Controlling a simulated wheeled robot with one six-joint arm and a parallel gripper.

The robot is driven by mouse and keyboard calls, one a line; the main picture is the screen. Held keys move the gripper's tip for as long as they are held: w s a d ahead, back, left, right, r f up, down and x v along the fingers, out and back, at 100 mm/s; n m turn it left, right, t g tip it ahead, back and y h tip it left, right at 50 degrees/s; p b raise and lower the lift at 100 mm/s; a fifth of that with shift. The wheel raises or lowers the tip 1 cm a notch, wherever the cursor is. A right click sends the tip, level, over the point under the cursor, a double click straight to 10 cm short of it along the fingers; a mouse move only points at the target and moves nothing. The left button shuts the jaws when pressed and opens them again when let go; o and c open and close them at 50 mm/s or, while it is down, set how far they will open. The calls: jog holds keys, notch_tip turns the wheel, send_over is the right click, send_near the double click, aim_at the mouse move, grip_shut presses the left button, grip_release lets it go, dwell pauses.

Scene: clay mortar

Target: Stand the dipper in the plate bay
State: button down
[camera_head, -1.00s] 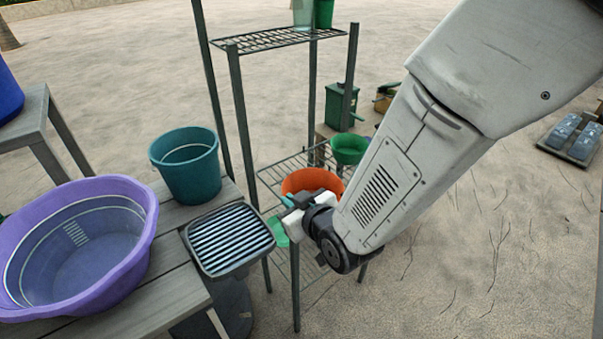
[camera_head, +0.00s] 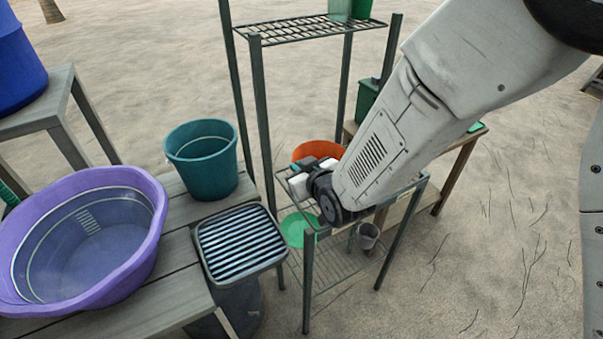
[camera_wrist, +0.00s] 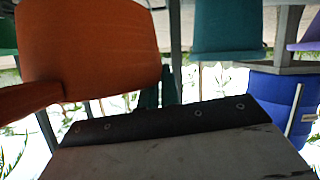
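No dipper is clearly recognisable. An orange vessel (camera_head: 318,151) sits on the middle shelf of the metal rack, partly hidden behind my gripper. In the wrist view it looms large (camera_wrist: 90,45), with an orange bar, possibly a handle or rim, at its lower left. My gripper (camera_head: 296,168) is at the near left side of this vessel, over the shelf. In the wrist view my teal fingers (camera_wrist: 160,92) stand close together at the centre, with nothing seen between them. I cannot make out a plate bay for certain.
A dark slatted tray (camera_head: 240,243) tops a bin beside the wooden table. The table holds a purple basin (camera_head: 150,225) and a teal bucket (camera_head: 203,160). A green bowl (camera_head: 297,229) and a grey cup (camera_head: 367,236) are low in the rack. Rack posts stand close to my arm.

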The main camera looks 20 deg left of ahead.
jog(key=shift+w+f, duration=0.2)
jog(key=shift+f, duration=1.55)
jog(key=shift+f, duration=0.15)
jog(key=c, duration=1.6)
grip_release()
jog(key=shift+r, duration=0.2)
jog(key=v, duration=1.2)
